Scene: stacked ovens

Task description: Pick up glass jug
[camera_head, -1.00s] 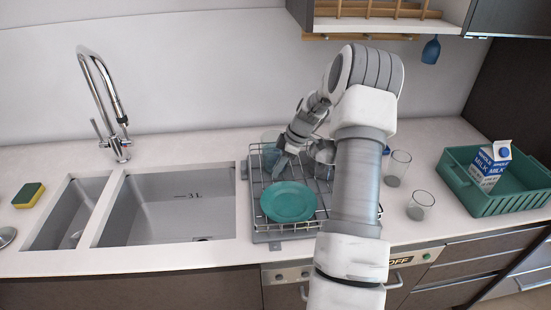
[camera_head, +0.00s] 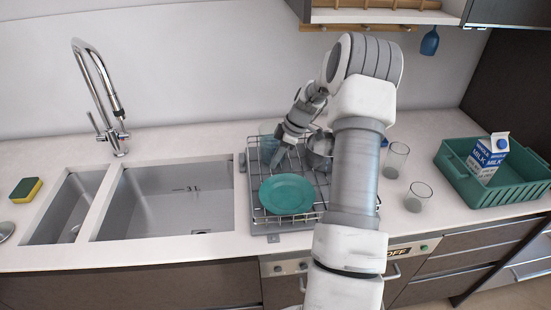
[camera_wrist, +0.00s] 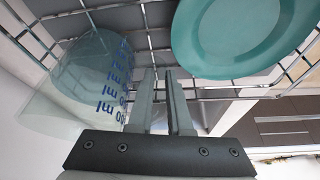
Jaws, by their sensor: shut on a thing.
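The glass jug (camera_head: 267,132) is clear, bluish and partly hidden behind my gripper, at the back left of the dish rack in the head view. In the wrist view the jug (camera_wrist: 88,75) is left of my fingers, with blue ml markings on its side. My gripper (camera_head: 278,156) reaches into the rack from the right. In the wrist view my gripper's fingers (camera_wrist: 161,72) are close together, with a narrow gap, beside the jug's marked side. It is shut on the jug; the exact contact is hard to see through the clear glass.
A teal plate (camera_head: 287,194) lies at the front of the wire dish rack (camera_head: 256,207). A metal pot (camera_head: 320,150) stands right of my gripper. Two glasses (camera_head: 396,160) (camera_head: 418,196), a green crate (camera_head: 487,202) with a milk carton (camera_head: 488,158), and a sink (camera_head: 175,205) flank the rack.

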